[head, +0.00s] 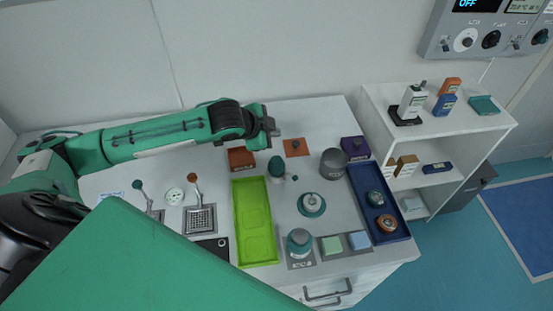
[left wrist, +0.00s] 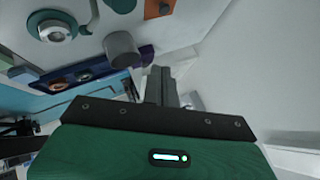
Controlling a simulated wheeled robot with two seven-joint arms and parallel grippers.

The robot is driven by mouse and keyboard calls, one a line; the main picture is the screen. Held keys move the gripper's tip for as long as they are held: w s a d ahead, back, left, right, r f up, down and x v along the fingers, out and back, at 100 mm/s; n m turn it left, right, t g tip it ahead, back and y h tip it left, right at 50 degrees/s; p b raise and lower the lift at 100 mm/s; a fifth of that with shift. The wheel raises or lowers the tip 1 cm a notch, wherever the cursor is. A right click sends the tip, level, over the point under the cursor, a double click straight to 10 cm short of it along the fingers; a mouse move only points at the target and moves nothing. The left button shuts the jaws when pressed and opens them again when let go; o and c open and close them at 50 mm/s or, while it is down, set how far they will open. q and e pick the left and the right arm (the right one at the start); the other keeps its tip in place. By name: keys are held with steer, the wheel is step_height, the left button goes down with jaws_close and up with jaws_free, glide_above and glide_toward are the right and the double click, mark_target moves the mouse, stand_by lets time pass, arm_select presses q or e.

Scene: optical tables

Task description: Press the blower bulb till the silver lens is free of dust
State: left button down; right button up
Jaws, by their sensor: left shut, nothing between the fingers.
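The dark green blower bulb (head: 277,168) stands on the table, its small nozzle end towards the lens; it is partly cut off at the top of the left wrist view (left wrist: 122,4). The silver lens (head: 312,201) sits in a round green mount to the right of and nearer than the bulb, and also shows in the left wrist view (left wrist: 54,31). Any dust on it is too small to tell. My left gripper (head: 273,127) is shut and empty, beyond the bulb and apart from it. In the left wrist view its fingers (left wrist: 160,84) are together. My right gripper is out of view.
A grey cylinder (head: 333,164) and purple box (head: 355,148) stand right of the bulb. A brown box (head: 240,159) and orange plate (head: 296,147) flank it. A lime tray (head: 239,222) lies left of the lens, a blue tray (head: 393,229) with round pieces right.

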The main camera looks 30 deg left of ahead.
arm_select(q)
steer(key=b, duration=0.7)
glide_above(274, 162)
steer(key=shift+a+f, duration=0.1)
steer(key=shift+f, duration=3.35)
steer(key=shift+f+b, duration=0.4)
steer(key=shift+f, duration=0.45)
steer(key=shift+f, duration=0.15)
steer(key=shift+f, duration=0.25)
